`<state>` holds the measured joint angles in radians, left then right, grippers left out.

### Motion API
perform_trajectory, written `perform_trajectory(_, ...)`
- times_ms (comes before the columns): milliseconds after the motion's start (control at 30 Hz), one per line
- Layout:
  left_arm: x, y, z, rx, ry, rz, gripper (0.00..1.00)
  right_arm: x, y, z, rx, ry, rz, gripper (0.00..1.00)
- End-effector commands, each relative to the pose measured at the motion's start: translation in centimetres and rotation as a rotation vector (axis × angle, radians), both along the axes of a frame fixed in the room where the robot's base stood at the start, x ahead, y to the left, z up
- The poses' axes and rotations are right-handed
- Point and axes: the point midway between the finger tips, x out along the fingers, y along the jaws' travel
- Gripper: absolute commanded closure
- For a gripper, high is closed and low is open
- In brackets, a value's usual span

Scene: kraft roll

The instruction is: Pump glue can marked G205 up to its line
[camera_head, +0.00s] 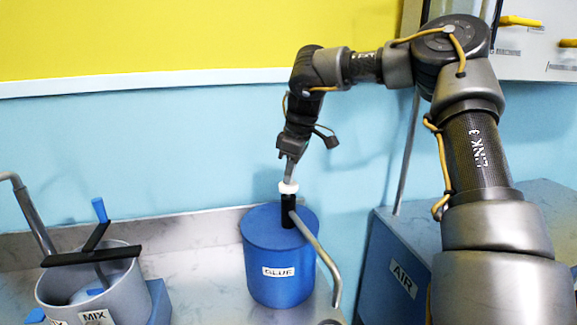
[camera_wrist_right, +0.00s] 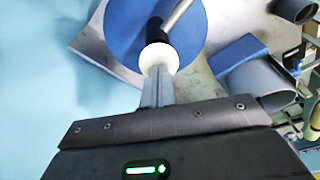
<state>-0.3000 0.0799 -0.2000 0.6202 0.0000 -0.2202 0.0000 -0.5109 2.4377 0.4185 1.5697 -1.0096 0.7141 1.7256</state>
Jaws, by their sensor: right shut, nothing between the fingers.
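A blue can labelled GLUE (camera_head: 262,250) stands on the grey bench; its top also shows in the right wrist view (camera_wrist_right: 125,30). I see no G205 marking or fill line on it. A black pump column (camera_head: 288,210) rises from its lid with a white cap (camera_head: 288,188) on top. A bent grey spout (camera_head: 325,258) comes off the column toward the front right. My right gripper (camera_head: 289,176) is shut and empty, pointing down with its fingertips at the white cap, which shows in the wrist view (camera_wrist_right: 159,56). I cannot tell whether they touch. My left gripper is out of view.
A grey pot labelled MIX (camera_head: 120,280) stands at the left with a black bar (camera_head: 90,256) across it. A blue box labelled AIR (camera_head: 385,265) is at the right. A white panel with yellow handles (camera_head: 520,21) is at the upper right. A wall stands behind the bench.

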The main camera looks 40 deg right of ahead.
Motion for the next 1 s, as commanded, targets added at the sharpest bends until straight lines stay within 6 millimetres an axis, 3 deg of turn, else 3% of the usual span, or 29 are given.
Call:
perform_trajectory(267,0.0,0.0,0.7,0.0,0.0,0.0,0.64,-0.1,0.0,0.7,0.0,0.006,0.001,1.0)
perform_trajectory(1000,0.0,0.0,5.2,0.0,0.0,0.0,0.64,0.0,0.0,7.1,0.0,0.002,-0.001,1.0)
